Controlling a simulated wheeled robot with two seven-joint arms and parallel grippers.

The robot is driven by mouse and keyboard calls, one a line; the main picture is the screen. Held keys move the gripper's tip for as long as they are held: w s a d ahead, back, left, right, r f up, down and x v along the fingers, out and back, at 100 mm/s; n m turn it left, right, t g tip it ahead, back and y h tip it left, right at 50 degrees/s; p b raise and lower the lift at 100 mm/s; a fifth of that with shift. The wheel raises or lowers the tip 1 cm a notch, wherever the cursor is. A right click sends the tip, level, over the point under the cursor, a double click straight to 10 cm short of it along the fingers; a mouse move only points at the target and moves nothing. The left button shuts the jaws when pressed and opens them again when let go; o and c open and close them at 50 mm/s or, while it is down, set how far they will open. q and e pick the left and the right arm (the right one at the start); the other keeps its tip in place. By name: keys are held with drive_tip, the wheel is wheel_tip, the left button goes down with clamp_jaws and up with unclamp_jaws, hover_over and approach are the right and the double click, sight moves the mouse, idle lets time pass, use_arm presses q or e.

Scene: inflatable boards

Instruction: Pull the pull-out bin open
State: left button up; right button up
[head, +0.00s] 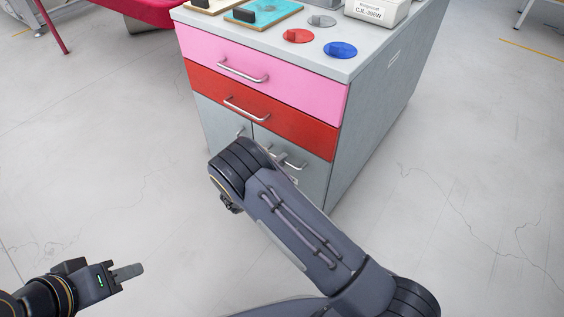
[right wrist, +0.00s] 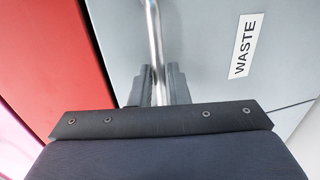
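The pull-out bin's grey front (head: 318,178) is the lower right panel of the cabinet, below the red drawer. In the right wrist view its grey face (right wrist: 205,45) carries a WASTE label (right wrist: 245,46). Its metal bar handle (right wrist: 152,38) runs down between the fingers of my right gripper (right wrist: 159,88), which look closed on the bar from both sides. In the head view my right arm hides this gripper and part of the bin front. The front looks about flush with the cabinet. My left gripper (head: 130,271) is low at left, away from the cabinet, seen edge-on.
The cabinet has a pink drawer (head: 300,88) and a red drawer (head: 300,128) with bar handles. A lower left door (head: 212,118) stands beside the bin. Boards, coloured discs and a labelled box (head: 376,10) are on top. The floor in front is clear.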

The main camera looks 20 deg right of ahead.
use_arm(q)
drive_tip(key=shift+f, duration=0.1)
use_arm(e)
drive_tip(key=shift+w+d, duration=0.3)
drive_tip(key=shift+d, duration=0.1)
drive_tip(key=shift+c, duration=0.4)
clamp_jaws()
